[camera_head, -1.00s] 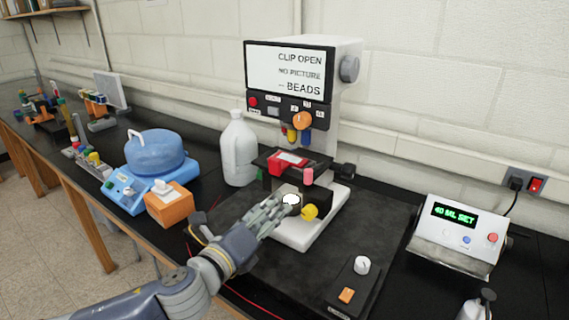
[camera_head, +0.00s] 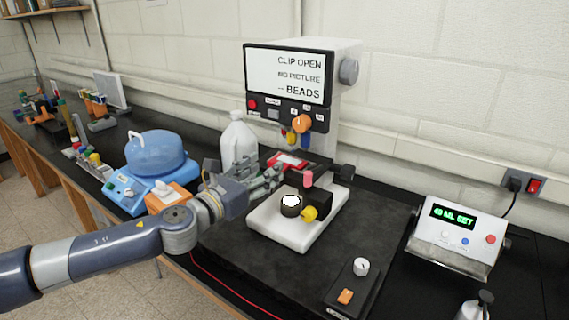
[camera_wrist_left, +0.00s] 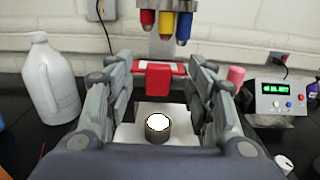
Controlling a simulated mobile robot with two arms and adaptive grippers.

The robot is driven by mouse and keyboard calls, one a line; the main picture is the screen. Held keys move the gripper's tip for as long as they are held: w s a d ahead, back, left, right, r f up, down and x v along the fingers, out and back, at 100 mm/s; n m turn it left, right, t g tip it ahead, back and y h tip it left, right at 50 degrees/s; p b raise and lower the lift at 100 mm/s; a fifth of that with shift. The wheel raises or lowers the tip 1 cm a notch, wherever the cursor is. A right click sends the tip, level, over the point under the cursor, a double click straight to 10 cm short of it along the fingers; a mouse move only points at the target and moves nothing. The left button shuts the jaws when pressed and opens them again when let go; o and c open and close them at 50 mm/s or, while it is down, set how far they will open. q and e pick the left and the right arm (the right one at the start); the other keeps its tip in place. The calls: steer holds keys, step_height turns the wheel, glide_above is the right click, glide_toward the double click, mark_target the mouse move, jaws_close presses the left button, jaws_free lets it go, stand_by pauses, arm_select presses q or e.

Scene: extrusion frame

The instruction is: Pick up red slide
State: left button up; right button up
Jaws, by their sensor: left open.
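The red slide (camera_head: 289,160) has a white label and lies on the dark stage of the microscope, below its coloured lenses. In the left wrist view the slide (camera_wrist_left: 159,75) shows ahead, between the fingers, its red front end toward me. My left gripper (camera_head: 274,174) is open at the front left of the stage, its fingertips close to the slide. In the left wrist view the left gripper's fingers (camera_wrist_left: 160,90) stand apart on either side of the slide; I cannot tell whether they touch it. My right gripper is not in view.
The microscope (camera_head: 340,100) reads "CLIP OPEN". Its white base carries a round lamp (camera_head: 291,203) and a yellow knob (camera_head: 309,213). A white jug (camera_head: 238,143) stands close behind the left gripper. An orange tissue box (camera_head: 170,198) and blue centrifuge (camera_head: 155,154) are left.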

mark_target(272, 164)
arm_select(q)
steer(key=shift+f+p+x, duration=0.15)
steer(key=shift+p+x, duration=0.25)
steer(key=shift+x, duration=0.95)
steer(key=shift+f+p+x, duration=0.1)
steer(key=shift+p+x, duration=0.25)
steer(key=shift+x, duration=1.05)
steer(key=shift+a, duration=0.1)
steer(key=shift+c, duration=0.6)
steer(key=c, duration=1)
